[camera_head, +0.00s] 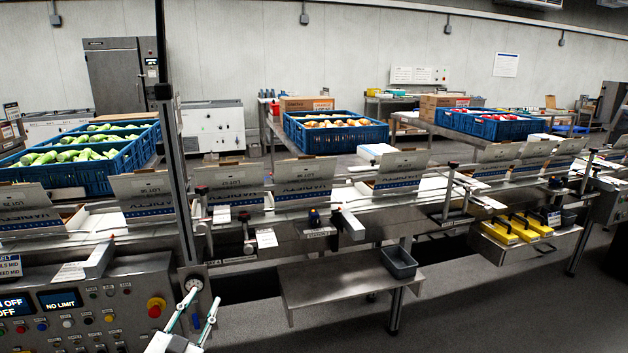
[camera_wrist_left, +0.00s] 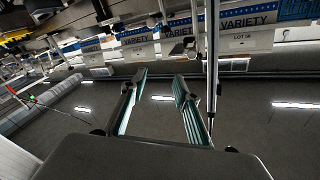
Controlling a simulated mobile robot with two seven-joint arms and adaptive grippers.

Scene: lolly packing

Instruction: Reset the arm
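My left gripper (camera_head: 205,296) is at the bottom of the head view, beside the right end of the control panel. It is open, its two teal-lined fingers apart and pointing up in the picture. In the left wrist view my left gripper (camera_wrist_left: 160,80) also shows open, with nothing between the fingers. Past the fingers lies bare grey floor, with cartons marked VARIETY (camera_wrist_left: 250,17) along the line beyond. My right gripper is in neither view.
A control panel (camera_head: 103,320) with buttons and a red knob stands at lower left. A metal post (camera_head: 176,170) rises near the gripper. The packing line carries open cartons (camera_head: 305,178). A steel shelf (camera_head: 345,288) and grey bin (camera_head: 399,262) are right; floor is clear at lower right.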

